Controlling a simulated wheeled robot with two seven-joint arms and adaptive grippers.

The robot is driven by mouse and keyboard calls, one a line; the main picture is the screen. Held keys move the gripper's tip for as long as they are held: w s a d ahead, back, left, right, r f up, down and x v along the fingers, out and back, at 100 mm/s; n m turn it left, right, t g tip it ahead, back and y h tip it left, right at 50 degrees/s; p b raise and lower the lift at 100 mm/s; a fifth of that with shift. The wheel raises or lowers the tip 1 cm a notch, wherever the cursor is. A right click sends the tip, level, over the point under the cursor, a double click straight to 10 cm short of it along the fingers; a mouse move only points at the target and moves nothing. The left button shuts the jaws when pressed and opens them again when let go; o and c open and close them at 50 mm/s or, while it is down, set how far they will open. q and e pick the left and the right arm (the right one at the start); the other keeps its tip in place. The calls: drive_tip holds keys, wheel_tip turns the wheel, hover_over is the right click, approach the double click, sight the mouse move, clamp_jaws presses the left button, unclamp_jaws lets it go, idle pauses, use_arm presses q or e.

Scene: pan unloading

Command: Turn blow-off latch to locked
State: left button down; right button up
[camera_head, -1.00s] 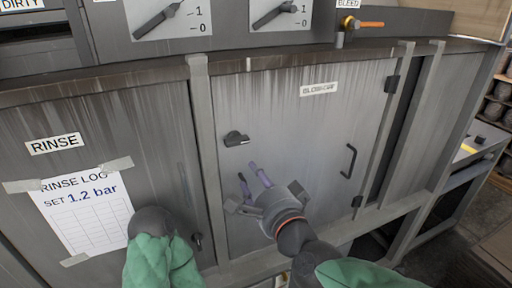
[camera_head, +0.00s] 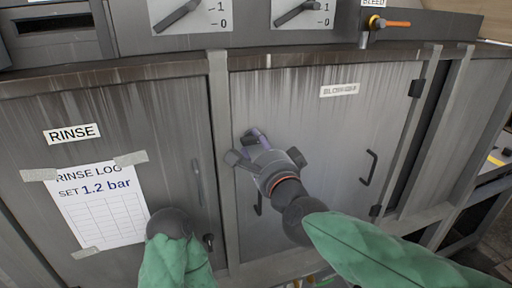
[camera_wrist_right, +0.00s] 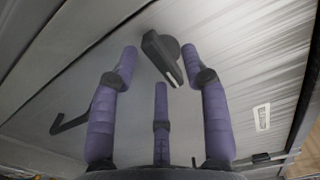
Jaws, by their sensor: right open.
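The blow-off latch (camera_wrist_right: 158,48) is a dark lever on a round base on the grey door (camera_wrist_right: 230,55). In the right wrist view its lever slants down to the right, between my finger tips. My right gripper (camera_head: 247,145) is open in front of the same door in the head view, at the latch, and hides most of it there. Its purple fingers (camera_wrist_right: 159,68) stand spread around the lever in the wrist view, with nothing held. I cannot tell whether any finger touches the latch. My left gripper does not show.
The door carries a blow-off label (camera_head: 340,90) and a black pull handle (camera_head: 369,168) to the right. The rinse panel (camera_head: 130,105) with its taped rinse log (camera_head: 100,205) is on the left. An orange-handled bleed valve (camera_head: 378,22) sticks out above.

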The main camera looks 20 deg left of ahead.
drive_tip(key=shift+w+a, duration=0.35)
drive_tip(key=shift+w, duration=0.15)
clamp_jaws()
